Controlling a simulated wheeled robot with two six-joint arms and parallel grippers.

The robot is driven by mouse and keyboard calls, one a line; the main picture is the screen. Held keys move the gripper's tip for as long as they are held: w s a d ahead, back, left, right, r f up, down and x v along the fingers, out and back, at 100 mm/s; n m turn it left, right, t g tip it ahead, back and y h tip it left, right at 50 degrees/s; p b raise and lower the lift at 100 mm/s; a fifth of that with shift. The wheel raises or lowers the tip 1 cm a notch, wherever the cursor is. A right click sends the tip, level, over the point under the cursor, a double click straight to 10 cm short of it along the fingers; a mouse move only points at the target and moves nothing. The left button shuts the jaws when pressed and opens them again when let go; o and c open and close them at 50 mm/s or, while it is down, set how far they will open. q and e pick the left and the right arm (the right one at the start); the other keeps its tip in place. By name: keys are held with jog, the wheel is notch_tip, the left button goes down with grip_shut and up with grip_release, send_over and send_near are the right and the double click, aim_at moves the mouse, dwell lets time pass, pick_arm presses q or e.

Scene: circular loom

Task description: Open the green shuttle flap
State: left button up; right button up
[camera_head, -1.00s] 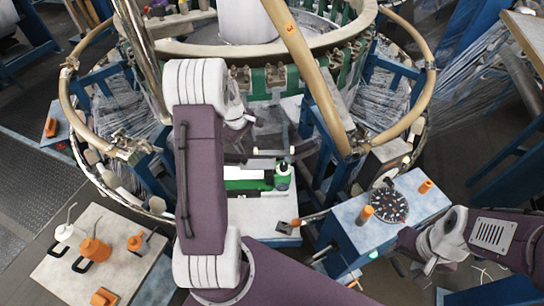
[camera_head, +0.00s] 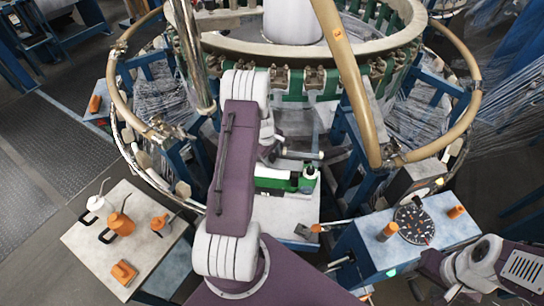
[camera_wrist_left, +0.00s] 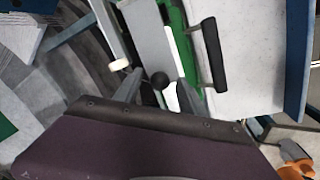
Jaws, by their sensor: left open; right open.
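The green shuttle (camera_head: 285,180) lies inside the loom ring, with a pale top and a green end on the right. It also shows in the left wrist view (camera_wrist_left: 176,18), running beside a long grey panel (camera_wrist_left: 148,35). A black round knob (camera_wrist_left: 160,80) is at the panel's near end. My left gripper (camera_wrist_left: 159,84) is open, with its grey fingers on either side of the knob; I cannot tell whether they touch it. In the head view my left arm hides part of the shuttle. My right gripper (camera_head: 428,287) is at the lower right, away from the shuttle.
A white-topped table (camera_head: 82,237) with orange containers stands at the left. A blue-sided bench (camera_head: 345,240) with a dark round dial (camera_head: 414,223) is at the right. A black handle (camera_wrist_left: 213,55) is beside the shuttle.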

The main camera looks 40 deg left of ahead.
pick_arm(q)
grip_shut()
dwell(1.4)
